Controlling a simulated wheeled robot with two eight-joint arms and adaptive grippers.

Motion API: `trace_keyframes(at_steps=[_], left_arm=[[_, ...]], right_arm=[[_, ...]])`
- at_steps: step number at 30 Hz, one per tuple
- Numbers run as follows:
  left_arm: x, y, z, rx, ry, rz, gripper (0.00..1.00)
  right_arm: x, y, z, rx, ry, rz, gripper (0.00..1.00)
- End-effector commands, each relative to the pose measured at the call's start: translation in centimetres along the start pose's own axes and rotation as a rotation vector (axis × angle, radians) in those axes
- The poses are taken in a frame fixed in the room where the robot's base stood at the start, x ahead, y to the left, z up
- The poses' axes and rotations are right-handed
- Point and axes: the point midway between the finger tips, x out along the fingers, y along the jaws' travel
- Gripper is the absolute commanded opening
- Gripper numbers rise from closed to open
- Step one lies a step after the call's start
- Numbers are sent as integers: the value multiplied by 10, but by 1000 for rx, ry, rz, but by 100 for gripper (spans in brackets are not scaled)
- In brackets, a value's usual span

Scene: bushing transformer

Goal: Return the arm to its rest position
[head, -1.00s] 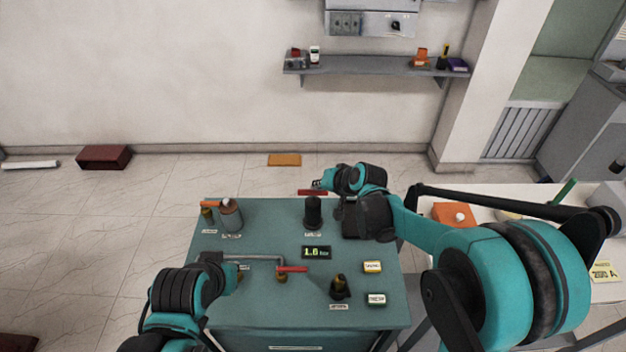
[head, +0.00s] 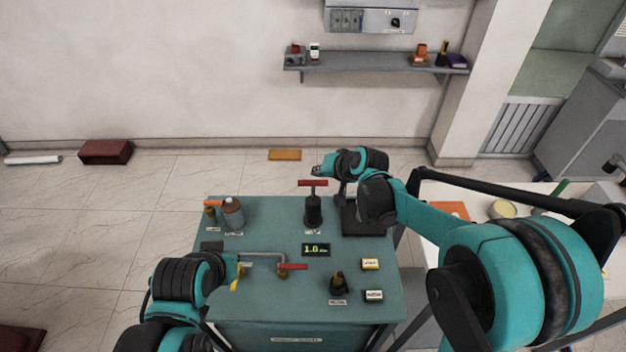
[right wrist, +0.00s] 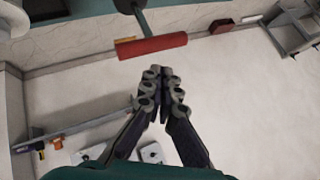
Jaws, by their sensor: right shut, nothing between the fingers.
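My right gripper (head: 318,170) is above the far edge of the green bench (head: 240,300), just above and right of a red T-handle (head: 312,183) on a black pump-like post (head: 313,211). In the right wrist view its fingers (right wrist: 160,72) are closed together with nothing between them. The red handle (right wrist: 152,46) lies beyond the fingertips there, apart from them. My left arm reaches in at the lower left, and my left gripper (head: 240,270) is beside a grey pipe with a red lever (head: 292,266); its fingers are too small to read.
A grey bottle (head: 233,213) and a brass fitting with an orange top (head: 210,212) stand at the bench's left. A dark fitting (head: 338,284), a display (head: 316,250) and two small labelled blocks are at the right. A white side table (head: 480,250) stands to the right.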

Motion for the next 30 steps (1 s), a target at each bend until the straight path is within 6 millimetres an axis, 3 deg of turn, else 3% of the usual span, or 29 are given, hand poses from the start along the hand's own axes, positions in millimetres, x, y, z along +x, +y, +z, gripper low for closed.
trace_keyframes(at_steps=[12,16,23,30], left_arm=[[0,0,0,0,0,0,0],[4,0,2,0,0,0,0],[25,0,18,0,0,0,0],[49,0,35,0,0,0,0]], right_arm=[[0,0,0,0,0,0,0],[-10,5,4,-11,2,15,0],[-74,40,45,-87,11,121,0],[-142,97,118,-190,10,269,0]])
